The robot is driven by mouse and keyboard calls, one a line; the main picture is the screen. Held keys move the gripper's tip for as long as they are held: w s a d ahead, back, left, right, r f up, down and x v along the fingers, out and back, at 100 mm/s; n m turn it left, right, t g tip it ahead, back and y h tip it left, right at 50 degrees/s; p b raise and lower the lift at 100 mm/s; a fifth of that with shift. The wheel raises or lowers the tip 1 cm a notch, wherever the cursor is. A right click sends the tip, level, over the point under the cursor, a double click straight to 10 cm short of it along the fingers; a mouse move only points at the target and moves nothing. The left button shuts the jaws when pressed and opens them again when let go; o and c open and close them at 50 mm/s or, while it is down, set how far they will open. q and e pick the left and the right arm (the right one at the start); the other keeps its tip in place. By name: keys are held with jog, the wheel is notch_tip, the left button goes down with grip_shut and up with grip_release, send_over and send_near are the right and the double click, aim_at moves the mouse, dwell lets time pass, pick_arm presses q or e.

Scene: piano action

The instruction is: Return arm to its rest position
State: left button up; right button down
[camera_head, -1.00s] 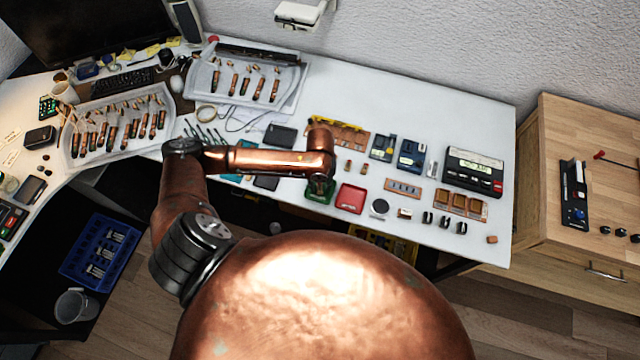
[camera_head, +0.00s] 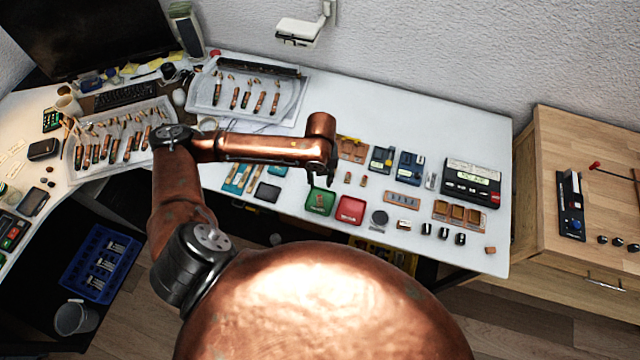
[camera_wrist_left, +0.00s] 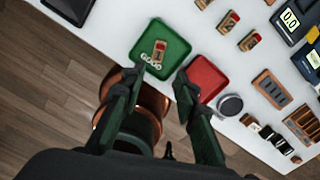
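My left gripper (camera_head: 325,178) is open and empty, held above the table at the far edge of the green tray. In the left wrist view its two fingers (camera_wrist_left: 159,76) stand apart, with the green tray (camera_wrist_left: 178,48) ahead and the red tray (camera_wrist_left: 207,78) beyond the right finger. A small copper-coloured part with a red end (camera_wrist_left: 160,50) lies in the green tray, above the lettering "GOOD". The green tray (camera_head: 312,209) also shows in the head view, just below the gripper. My right gripper is not in view.
Right of the red tray (camera_head: 351,210) stand a round dark dish (camera_head: 379,217), small blocks and blue instruments (camera_head: 409,167). Clear trays of copper parts (camera_head: 245,92) lie at the back left. A wooden cabinet (camera_head: 590,170) stands at right.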

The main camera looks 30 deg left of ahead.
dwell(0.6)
pick_arm(q)
jog(key=s+d+f+n+t+h, duration=0.3)
jog(key=s+d+f+n, duration=0.2)
jog(key=d+n, duration=0.5)
jog(key=s+a+f+n+y, duration=0.2)
jog(key=s+a+n, duration=0.6)
jog(key=a+n, duration=0.1)
jog(key=s+a+f+n+y, duration=0.2)
jog(key=s+a+n, duration=0.5)
jog(key=a+n, duration=0.25)
notch_tip(320, 180, down, 29)
jog(key=s+d, duration=0.2)
jog(key=s+f+m+g, duration=0.1)
jog(key=s+f+g, duration=0.1)
jog(key=s+f, duration=1.5)
jog(key=shift+s+f+h, duration=0.35)
jog(key=shift+s+h, duration=0.05)
jog(key=shift+s, duration=0.25)
